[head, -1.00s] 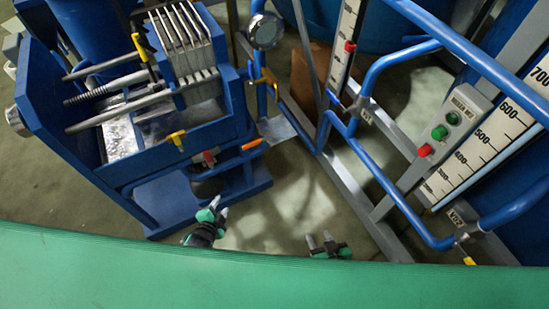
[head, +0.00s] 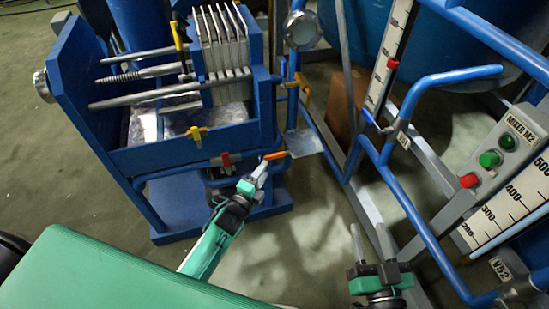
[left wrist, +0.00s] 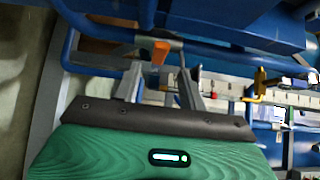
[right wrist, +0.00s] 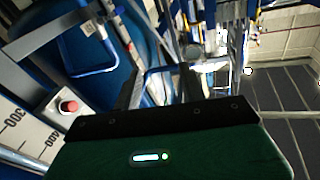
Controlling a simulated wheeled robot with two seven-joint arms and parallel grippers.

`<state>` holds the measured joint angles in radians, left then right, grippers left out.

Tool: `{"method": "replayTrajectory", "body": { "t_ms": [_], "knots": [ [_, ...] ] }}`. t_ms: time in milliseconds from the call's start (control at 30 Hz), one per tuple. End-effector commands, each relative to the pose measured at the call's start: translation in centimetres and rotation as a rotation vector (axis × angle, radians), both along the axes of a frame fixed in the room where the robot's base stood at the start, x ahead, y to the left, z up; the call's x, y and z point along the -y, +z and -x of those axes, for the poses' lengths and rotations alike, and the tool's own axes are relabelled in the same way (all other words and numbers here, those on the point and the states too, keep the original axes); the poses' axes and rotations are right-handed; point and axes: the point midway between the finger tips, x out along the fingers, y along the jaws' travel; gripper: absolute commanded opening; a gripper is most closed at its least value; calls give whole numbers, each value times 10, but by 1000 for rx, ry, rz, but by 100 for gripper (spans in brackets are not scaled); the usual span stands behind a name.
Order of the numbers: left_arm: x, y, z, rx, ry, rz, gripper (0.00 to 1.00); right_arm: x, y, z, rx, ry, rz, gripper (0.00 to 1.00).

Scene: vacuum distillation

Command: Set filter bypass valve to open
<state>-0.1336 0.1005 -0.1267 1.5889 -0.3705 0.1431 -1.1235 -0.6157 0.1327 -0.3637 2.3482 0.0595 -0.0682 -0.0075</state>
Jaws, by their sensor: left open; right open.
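The blue filter press frame (head: 190,160) stands at the left with several valve handles on its pipes; no label shows which is the filter bypass valve. An orange lever (head: 275,155) sticks out at its lower right corner, and a red handle (head: 226,159) sits left of it. My left gripper (head: 259,172) is open just below the orange lever, close to it; touching cannot be told. In the left wrist view the orange lever (left wrist: 160,52) shows between and beyond the fingers (left wrist: 160,82). My right gripper (head: 370,243) is open and empty over the floor at the lower right.
Yellow handles (head: 197,132) sit higher on the press. Blue pipes and grey posts (head: 408,215) stand at the right, near my right gripper. The mixer panel (head: 492,160) with green and red buttons is further right. Open floor (head: 310,210) lies between my grippers.

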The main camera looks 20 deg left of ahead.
Motion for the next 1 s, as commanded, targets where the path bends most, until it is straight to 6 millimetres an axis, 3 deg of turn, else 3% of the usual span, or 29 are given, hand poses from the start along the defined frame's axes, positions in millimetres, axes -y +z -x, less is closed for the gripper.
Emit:
{"method": "replayTrajectory", "body": {
  "t_ms": [200, 400, 600, 867, 900, 1000],
  "knots": [
    [8, -2, -41, 1, 0, 1, 42, 10, 32, -8, 177, -34, -42, 42],
    [13, -2, -67, 0, 0, 2, 42, 17, 58, -10, 312, -57, -75, 42],
    [16, -1, -79, -3, 0, 3, 42, 21, 71, -9, 375, -67, -91, 42],
    [16, -1, -80, -2, 0, 2, 42, 21, 73, -9, 384, -69, -92, 42],
    [16, -1, -80, -2, 0, 2, 40, 21, 73, -9, 384, -69, -92, 42],
    [16, -1, -80, -2, 0, 2, 20, 21, 73, -9, 384, -69, -92, 42]
  ]
}}
